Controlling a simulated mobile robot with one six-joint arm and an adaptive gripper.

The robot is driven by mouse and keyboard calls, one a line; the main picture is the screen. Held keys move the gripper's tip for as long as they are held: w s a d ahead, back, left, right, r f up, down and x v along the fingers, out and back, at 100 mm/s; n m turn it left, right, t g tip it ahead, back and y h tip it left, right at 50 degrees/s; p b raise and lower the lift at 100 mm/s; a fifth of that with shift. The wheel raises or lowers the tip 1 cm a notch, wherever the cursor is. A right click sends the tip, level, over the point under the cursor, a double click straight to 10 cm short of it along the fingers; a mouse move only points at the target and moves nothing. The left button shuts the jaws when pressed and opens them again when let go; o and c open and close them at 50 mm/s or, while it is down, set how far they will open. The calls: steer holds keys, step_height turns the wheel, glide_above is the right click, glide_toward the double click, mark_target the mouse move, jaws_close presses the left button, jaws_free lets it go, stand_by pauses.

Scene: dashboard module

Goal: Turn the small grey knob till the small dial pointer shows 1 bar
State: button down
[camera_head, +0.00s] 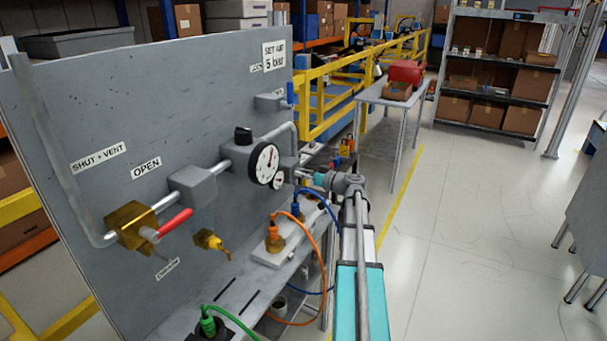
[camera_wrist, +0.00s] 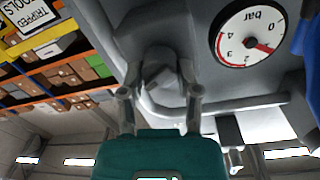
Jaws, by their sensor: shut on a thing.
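The small grey knob (camera_wrist: 160,70) is in the upper middle of the wrist view, between the two fingers of my gripper (camera_wrist: 161,84), which is shut on it. The fingers partly cover its sides. In the head view my gripper (camera_head: 318,180) is at the right edge of the grey panel, and I cannot make out the knob there. The small dial (camera_wrist: 249,33) is upper right of the knob in the wrist view, upside down. Its red pointer points right and slightly down, between 0 and 2, near where 1 would be. The small dial (camera_head: 278,181) is tiny in the head view.
A larger dial (camera_head: 264,163) sits just left of the small one. A red-handled valve (camera_head: 173,222) and a brass drain valve (camera_head: 209,240) are further left. Orange (camera_head: 309,238) and blue (camera_head: 318,208) hoses hang below my gripper.

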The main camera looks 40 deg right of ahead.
stand_by(0.4)
steer(key=shift+c, duration=1.5)
jaws_free()
steer(key=v, duration=0.7)
steer(key=shift+s, duration=0.2)
steer(key=shift+d, duration=0.1)
